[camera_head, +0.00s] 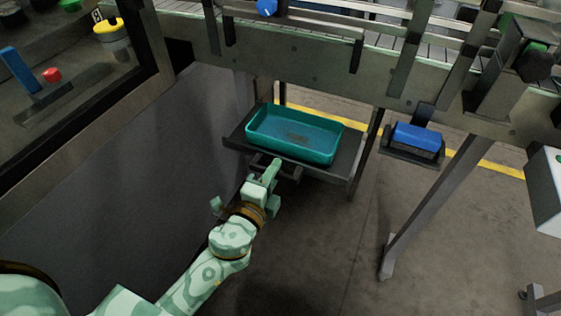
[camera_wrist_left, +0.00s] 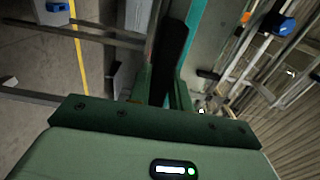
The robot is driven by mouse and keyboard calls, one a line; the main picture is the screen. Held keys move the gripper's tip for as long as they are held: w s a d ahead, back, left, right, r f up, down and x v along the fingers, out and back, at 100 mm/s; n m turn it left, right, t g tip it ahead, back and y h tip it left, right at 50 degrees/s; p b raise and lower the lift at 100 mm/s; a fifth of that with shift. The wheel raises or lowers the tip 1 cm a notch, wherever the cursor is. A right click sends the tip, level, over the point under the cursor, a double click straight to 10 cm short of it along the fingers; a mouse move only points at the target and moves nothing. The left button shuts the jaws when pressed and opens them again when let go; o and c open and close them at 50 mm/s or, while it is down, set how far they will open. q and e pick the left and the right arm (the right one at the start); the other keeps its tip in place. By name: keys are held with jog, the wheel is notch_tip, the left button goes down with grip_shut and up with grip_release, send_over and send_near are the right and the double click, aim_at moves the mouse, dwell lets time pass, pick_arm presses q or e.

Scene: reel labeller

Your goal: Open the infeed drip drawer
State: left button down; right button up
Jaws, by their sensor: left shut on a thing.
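The infeed drip drawer shows in the head view as a dark tray (camera_head: 345,166) under the conveyor frame, with a teal bin (camera_head: 320,152) set in it. Its dark handle (camera_head: 291,171) is at the near front edge. My left gripper (camera_head: 271,170) is at this handle, shut on it. In the left wrist view the dark handle bar (camera_wrist_left: 169,62) stands between the two green fingers (camera_wrist_left: 163,90), and a teal edge of the bin (camera_wrist_left: 193,32) shows behind. Part of the handle is hidden by the fingers. My right gripper is in neither view.
The conveyor frame (camera_head: 290,58) runs above the drawer. A grey panel (camera_head: 170,170) stands left of my arm. A blue pedal-like block (camera_head: 418,137) and a slanted leg (camera_head: 430,210) are to the right. The floor (camera_head: 330,250) in front is clear.

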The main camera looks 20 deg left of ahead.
pick_arm(q)
jog(key=shift+s, duration=0.9)
jog(key=c, duration=1.3)
grip_release()
jog(key=shift+a, duration=0.1)
